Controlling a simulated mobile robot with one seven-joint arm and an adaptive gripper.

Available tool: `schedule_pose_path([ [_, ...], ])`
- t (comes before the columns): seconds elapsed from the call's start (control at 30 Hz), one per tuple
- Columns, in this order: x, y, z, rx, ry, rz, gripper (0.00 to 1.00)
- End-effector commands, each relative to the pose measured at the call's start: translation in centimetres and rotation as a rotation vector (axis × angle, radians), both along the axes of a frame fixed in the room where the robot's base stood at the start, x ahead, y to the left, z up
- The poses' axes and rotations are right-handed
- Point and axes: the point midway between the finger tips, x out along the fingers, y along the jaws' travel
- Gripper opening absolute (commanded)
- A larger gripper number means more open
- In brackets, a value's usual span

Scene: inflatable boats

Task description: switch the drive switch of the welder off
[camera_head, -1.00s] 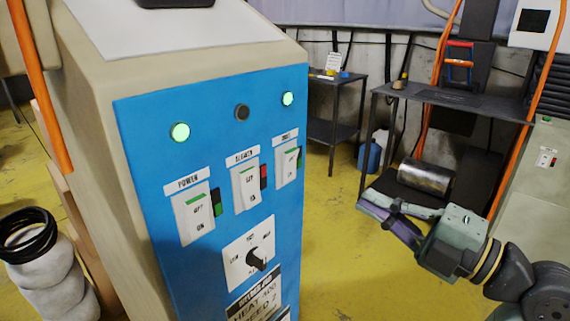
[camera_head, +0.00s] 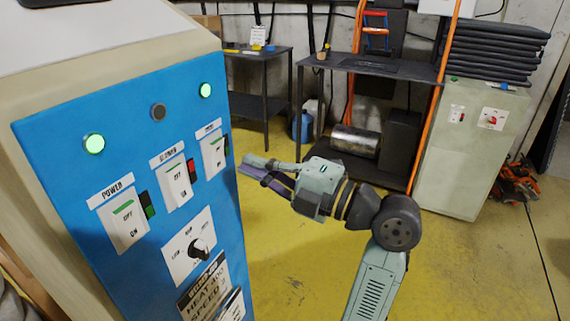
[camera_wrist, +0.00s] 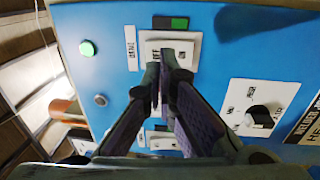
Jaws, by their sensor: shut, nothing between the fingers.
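The welder's blue panel (camera_head: 70,145) fills the left of the head view. Its drive switch (camera_head: 214,152) is a white rocker at the right end of a row of three, with a green marker beside it. The drive lamp (camera_head: 206,90) above it glows green. In the wrist view the drive switch (camera_wrist: 181,42) lies behind my fingertips, partly hidden by them. My gripper (camera_head: 244,166) is shut and empty, pointing at the panel from the right; it also shows in the wrist view (camera_wrist: 165,62). I cannot tell whether the tips touch the switch.
The power switch (camera_head: 124,228) with a lit green lamp and the blower switch (camera_head: 177,186) with a dark lamp are left of the drive switch. A black knob (camera_head: 201,248) sits below. A dark shelf (camera_head: 375,66) and a grey-green cabinet (camera_head: 465,155) stand behind; yellow floor is open between.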

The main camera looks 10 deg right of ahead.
Motion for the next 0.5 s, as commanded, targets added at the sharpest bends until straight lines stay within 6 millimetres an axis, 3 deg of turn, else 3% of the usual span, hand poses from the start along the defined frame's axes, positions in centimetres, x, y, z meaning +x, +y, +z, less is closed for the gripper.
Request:
schedule_pose_path([
  [0.2, 2.0, 2.8, 0.7, 0.001, 0.001, 0.001, 0.00],
  [0.5, 2.7, 3.8, 0.5, -0.001, 0.001, -0.001, 0.00],
])
